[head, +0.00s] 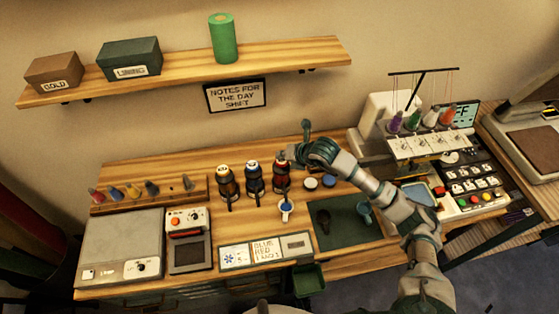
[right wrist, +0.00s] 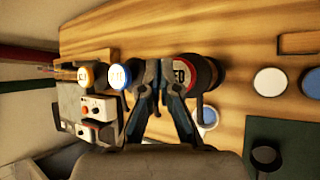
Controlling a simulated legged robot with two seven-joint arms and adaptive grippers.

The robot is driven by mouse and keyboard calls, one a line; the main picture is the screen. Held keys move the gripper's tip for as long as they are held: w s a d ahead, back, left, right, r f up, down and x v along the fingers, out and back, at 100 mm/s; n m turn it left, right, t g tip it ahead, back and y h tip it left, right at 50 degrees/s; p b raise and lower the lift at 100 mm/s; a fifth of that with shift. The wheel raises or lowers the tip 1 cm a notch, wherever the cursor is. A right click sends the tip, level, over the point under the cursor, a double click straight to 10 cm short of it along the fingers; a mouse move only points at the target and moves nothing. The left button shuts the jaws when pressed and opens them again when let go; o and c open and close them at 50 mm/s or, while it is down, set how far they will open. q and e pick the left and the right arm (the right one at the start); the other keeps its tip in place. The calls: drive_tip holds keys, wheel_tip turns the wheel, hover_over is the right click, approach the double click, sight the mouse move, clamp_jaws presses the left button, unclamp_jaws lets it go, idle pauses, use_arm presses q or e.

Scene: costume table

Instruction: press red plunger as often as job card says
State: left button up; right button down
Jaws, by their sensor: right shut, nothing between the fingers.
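Three dark pump bottles stand in a row on the wooden table: yellow-topped (head: 227,183), blue-topped (head: 254,180) and red (head: 282,178). My right gripper (head: 291,153) is shut and empty at the top of the red bottle, partly covering its plunger. In the right wrist view the fingers (right wrist: 160,68) are in front of the red bottle's top (right wrist: 182,73), lettered "RED"; contact is unclear. The blue top (right wrist: 118,76) is beside them. The job card (head: 266,248) lies at the front; "BLUE" and "RED" seem readable, its last line is not clear. My left gripper is out of view.
A white cup with blue inside (head: 286,208) stands in front of the bottles. A sewing machine (head: 410,135) stands at right.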

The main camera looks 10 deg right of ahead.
drive_tip(key=shift+d+f, duration=0.2)
drive_tip(key=shift+d, duration=0.45)
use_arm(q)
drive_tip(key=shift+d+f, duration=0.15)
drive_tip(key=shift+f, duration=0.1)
use_arm(e)
drive_tip(key=shift+a+f, duration=0.2)
drive_tip(key=shift+a, duration=0.35)
use_arm(q)
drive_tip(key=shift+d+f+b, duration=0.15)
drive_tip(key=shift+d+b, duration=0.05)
drive_tip(key=shift+b, duration=0.15)
use_arm(e)
drive_tip(key=shift+d+f, duration=0.3)
drive_tip(key=shift+d, duration=0.1)
use_arm(q)
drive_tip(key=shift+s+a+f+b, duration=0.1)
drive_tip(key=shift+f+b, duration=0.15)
drive_tip(key=shift+b, duration=0.05)
use_arm(e)
drive_tip(key=shift+a+f, duration=0.2)
drive_tip(key=shift+f, duration=0.2)
drive_tip(key=shift+r, duration=0.1)
use_arm(q)
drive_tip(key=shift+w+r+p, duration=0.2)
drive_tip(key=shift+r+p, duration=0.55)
drive_tip(key=shift+p, duration=0.05)
use_arm(e)
drive_tip(key=shift+a+r, duration=0.1)
drive_tip(key=shift+r, duration=1.15)
